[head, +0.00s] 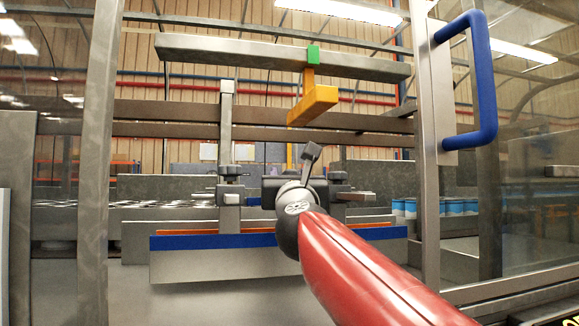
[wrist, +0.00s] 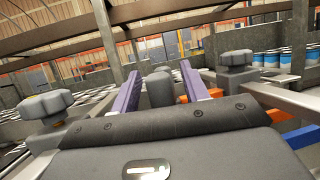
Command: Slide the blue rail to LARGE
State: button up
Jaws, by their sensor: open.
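The blue rail (head: 205,242) runs level across the front of the machine, along the top of a grey metal plate. Its middle is hidden behind my arm. A short piece of the blue rail (wrist: 305,135) shows at the right of the wrist view. My gripper (wrist: 160,82) is open, with two purple fingers apart. Grey rounded knob parts (wrist: 160,90) show between and behind the fingers; I cannot tell whether they touch. In the head view my fingers are hidden by the wrist. No LARGE marking is readable.
Dark clamp knobs (head: 231,173) stand on both sides of my wrist; another large knob (wrist: 237,68) is right of my fingers. An orange rail (head: 255,231) lies behind the blue one. A yellow bracket (head: 314,104) hangs above. A door frame with a blue handle (head: 484,90) stands right.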

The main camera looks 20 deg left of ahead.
jog(key=shift+w+a+r, duration=0.1)
jog(key=shift+w+a, duration=0.05)
jog(key=shift+w, duration=0.2)
grip_shut()
jog(key=s+d, duration=0.1)
jog(key=s+d+b, duration=0.1)
jog(key=s, duration=0.1)
jog(key=s+d+b, duration=0.1)
jog(key=s, duration=0.1)
dwell(0.3)
grip_release()
jog(key=shift+s+d, duration=0.1)
